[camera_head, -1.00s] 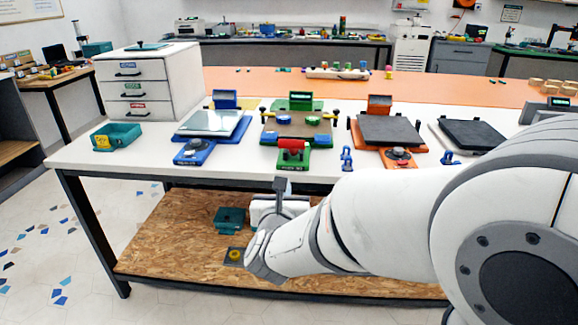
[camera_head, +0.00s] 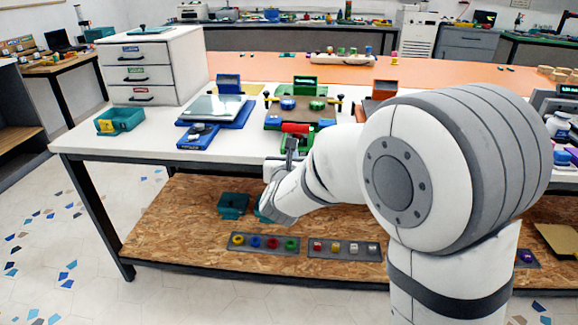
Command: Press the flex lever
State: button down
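A green printer (camera_head: 302,106) with a brown bed stands on the white table. At its front is a red roller-like part (camera_head: 296,128) on a green mount. This may be the flex lever, but no readable label confirms it. My gripper (camera_head: 291,143) is just in front of and below the red part, at the table's front edge, and overlaps the green mount in the picture. I cannot tell whether it touches it. The fingers look narrow and dark, seen from behind.
A blue printer (camera_head: 217,111) with a glass plate is left of the green one. A teal bin (camera_head: 120,120) and white drawer unit (camera_head: 150,75) stand further left. The lower wooden shelf (camera_head: 170,225) holds teal bins and strips of coloured pieces (camera_head: 264,243).

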aim_at(295, 134)
jog(key=w+r, duration=0.2)
jog(key=w, duration=0.1)
jog(key=shift+w+r, duration=0.15)
jog(key=shift+r, duration=0.1)
